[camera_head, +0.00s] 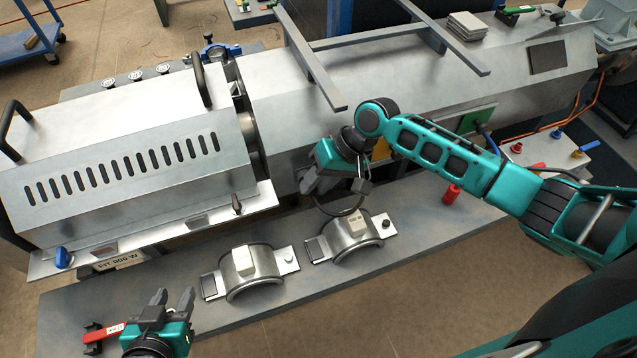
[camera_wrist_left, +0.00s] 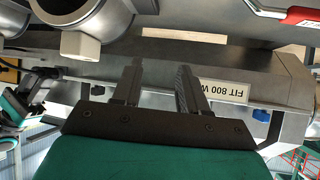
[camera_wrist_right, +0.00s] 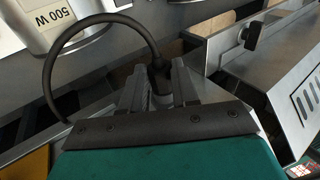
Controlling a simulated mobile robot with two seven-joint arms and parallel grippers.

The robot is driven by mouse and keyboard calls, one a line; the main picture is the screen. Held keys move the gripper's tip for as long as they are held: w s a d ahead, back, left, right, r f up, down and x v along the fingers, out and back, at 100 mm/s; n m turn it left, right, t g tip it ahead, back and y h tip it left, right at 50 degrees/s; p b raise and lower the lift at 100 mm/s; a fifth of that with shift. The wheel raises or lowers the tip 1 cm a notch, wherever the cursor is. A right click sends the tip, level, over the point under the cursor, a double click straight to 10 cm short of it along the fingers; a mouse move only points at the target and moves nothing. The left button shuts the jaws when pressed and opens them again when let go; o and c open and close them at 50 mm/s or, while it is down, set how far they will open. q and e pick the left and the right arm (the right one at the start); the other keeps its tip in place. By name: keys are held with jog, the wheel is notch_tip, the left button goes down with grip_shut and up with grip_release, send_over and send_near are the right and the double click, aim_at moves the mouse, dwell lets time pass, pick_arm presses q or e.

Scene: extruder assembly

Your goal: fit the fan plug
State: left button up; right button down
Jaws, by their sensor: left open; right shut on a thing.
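My right gripper (camera_head: 318,195) is over the machine's front side, above the two heater bands. In the right wrist view my right gripper (camera_wrist_right: 158,90) is shut on a small black plug (camera_wrist_right: 157,72), mostly hidden between the fingers. A black cable (camera_wrist_right: 47,65) curves from the plug in a wide loop to the left; it also hangs below the gripper in the head view (camera_head: 345,213). The socket for the plug cannot be made out. My left gripper (camera_head: 173,298) is open and empty over the bench's left front; its spread fingers also show in the left wrist view (camera_wrist_left: 158,78).
Two silver heater bands with white blocks, left (camera_head: 238,286) and right (camera_head: 345,245), stand on the grey bench (camera_head: 430,222). A slotted cover (camera_head: 100,125) with black handles is at left. A red-handled tool (camera_head: 103,332) lies beside my left gripper. A red bottle-like part (camera_head: 451,194) stands right.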

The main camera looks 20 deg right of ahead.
jog(key=c, duration=0.8)
grip_release()
jog(key=v, duration=1.3)
